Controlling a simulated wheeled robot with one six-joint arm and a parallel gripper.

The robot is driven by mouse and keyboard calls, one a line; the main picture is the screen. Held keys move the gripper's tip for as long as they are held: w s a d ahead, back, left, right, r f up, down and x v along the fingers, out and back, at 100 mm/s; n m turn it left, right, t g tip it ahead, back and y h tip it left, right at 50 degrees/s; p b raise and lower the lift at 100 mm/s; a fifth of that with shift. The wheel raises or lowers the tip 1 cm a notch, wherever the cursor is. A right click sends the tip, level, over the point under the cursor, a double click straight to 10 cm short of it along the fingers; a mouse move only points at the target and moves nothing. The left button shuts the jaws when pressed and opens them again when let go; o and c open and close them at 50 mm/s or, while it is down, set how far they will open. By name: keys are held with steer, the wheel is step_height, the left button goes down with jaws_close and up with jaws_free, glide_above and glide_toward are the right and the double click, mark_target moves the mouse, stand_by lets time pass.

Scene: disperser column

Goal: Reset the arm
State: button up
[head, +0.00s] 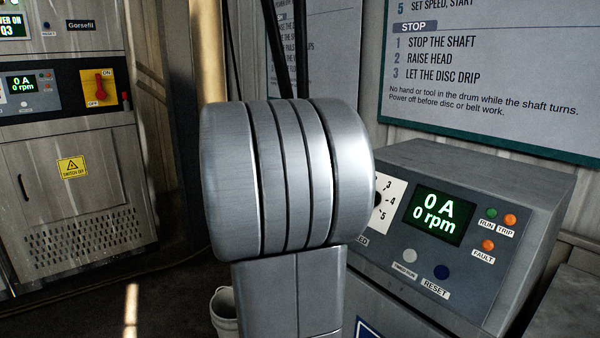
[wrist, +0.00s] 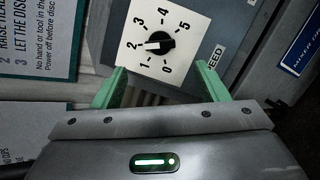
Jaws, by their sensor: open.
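My gripper (wrist: 161,80) shows in the wrist view with its two green fingers spread apart and nothing between them. Past the fingertips is a white speed dial plate (wrist: 178,20) with a black knob (wrist: 160,42), whose pointer lies toward the 2. I cannot tell how far the fingertips are from the plate. In the head view my grey arm joint (head: 285,180) stands large in the middle and hides part of the dial plate (head: 388,203). My gripper does not show in the head view.
A metal cabinet (head: 70,180) with a red switch (head: 98,85) stands left. A white bucket (head: 224,312) is low behind my arm. An instruction board (head: 500,70) hangs behind.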

steer(key=x, duration=0.9)
steer(key=shift+d+f, duration=0.15)
steer(key=shift+w+d, duration=0.15)
steer(key=shift+d, duration=0.15)
steer(key=n+p, duration=0.2)
steer(key=shift+a+n, duration=0.1)
steer(key=shift+n, duration=0.2)
steer(key=n+t+p, duration=0.1)
steer(key=n+p, duration=0.4)
steer(key=v, duration=0.9)
steer(key=shift+s+a+t, duration=0.15)
steer(key=shift+s+t, duration=0.15)
